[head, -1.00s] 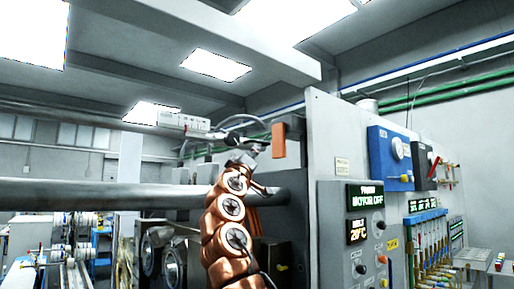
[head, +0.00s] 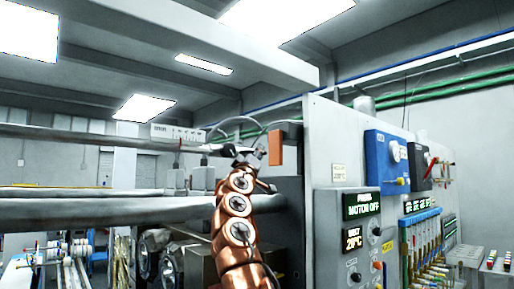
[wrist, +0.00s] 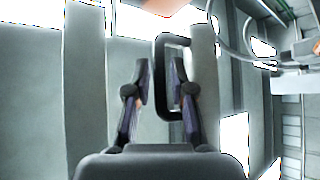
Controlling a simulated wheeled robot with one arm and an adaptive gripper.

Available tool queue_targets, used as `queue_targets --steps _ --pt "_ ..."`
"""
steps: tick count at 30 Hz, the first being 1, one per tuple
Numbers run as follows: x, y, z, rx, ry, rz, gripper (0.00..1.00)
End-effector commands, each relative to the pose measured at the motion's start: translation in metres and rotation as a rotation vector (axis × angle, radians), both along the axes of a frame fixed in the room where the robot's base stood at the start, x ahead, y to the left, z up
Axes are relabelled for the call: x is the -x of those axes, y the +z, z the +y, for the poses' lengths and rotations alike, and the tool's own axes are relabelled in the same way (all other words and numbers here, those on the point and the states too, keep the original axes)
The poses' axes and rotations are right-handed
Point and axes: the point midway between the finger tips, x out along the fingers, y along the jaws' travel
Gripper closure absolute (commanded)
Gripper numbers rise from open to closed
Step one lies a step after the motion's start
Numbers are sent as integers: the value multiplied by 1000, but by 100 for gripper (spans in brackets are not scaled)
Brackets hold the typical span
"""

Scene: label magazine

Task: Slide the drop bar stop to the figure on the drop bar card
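My gripper (wrist: 160,75) is open in the wrist view, with a gap between its two dark fingers. A black rectangular loop (wrist: 174,39) shows at the fingers. Its left side appears in the gap and its right side by the right finger; I cannot tell whether they touch. In the head view my gripper (head: 248,157) is raised, beside the orange block (head: 276,148) on the machine's end and near the dark end of the upper bar (head: 80,133). A small white box with marks (head: 177,132) sits on that bar. I cannot make out which part is the stop, nor read a card figure.
A thick grey roller (head: 110,209) runs left below my gripper. The grey end panel (head: 330,150) stands close on the right, with a control box reading MOTOR OFF (head: 361,205) and a blue unit (head: 388,160). A cable (head: 235,122) arches above.

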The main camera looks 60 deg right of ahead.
Motion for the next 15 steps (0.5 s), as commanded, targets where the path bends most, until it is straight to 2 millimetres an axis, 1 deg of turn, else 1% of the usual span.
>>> queue_targets --steps 11,12,15 --pt "-1 1 -3 -1 0 0 77" --pt "-1 1 -3 -1 0 0 78" --pt "-1 1 -3 -2 -1 0 89"
